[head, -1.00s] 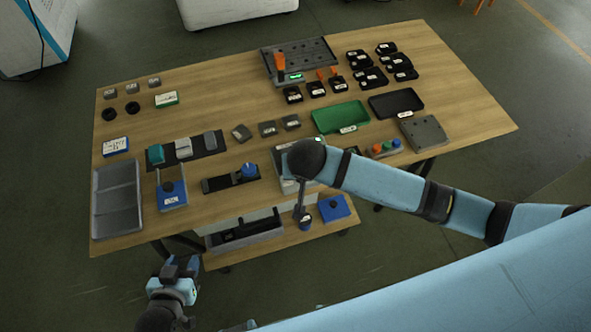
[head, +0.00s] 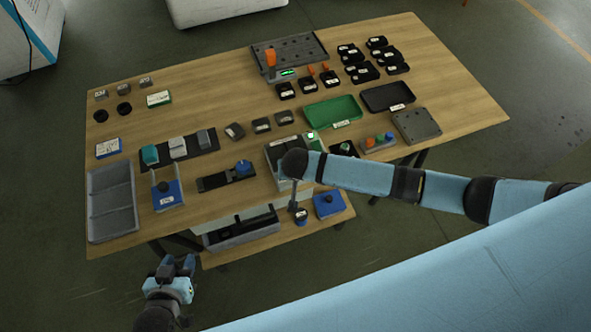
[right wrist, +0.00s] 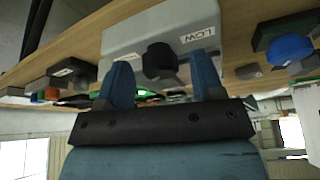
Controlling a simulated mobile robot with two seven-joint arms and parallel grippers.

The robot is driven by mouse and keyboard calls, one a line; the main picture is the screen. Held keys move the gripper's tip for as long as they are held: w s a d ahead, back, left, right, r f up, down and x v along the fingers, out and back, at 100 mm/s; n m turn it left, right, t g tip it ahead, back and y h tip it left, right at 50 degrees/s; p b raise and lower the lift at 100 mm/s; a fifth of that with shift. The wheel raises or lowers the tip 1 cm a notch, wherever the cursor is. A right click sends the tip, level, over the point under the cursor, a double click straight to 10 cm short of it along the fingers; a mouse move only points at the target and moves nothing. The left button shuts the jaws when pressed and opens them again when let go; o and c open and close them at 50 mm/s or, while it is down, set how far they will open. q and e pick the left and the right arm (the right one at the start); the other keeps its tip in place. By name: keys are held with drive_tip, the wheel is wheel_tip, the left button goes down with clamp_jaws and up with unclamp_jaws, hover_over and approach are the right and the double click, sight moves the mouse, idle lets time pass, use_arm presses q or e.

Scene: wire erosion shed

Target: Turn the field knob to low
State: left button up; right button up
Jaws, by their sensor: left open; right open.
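The field knob (right wrist: 160,60) is a black knob on a light grey box (right wrist: 120,38), with a "LOW" label (right wrist: 198,36) to its right in the right wrist view. A second label left of the knob is too small to read. My right gripper (right wrist: 162,76) is open, its two blue fingers on either side of the knob in the picture. I cannot tell whether they touch it. In the head view, my right arm partly covers a grey box (head: 275,153) near the table's front edge, and the right fingers are not distinguishable. My left gripper (head: 178,262) is open and empty, off the table's front left.
The wooden table (head: 215,95) carries a green tray (head: 333,110), a black tray (head: 388,97) and a grey divided tray (head: 111,203). A slide with a blue knob (head: 243,167) stands left of the grey box. A lower shelf holds a blue box (head: 328,205).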

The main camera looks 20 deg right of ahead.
drive_tip(key=c, duration=0.9)
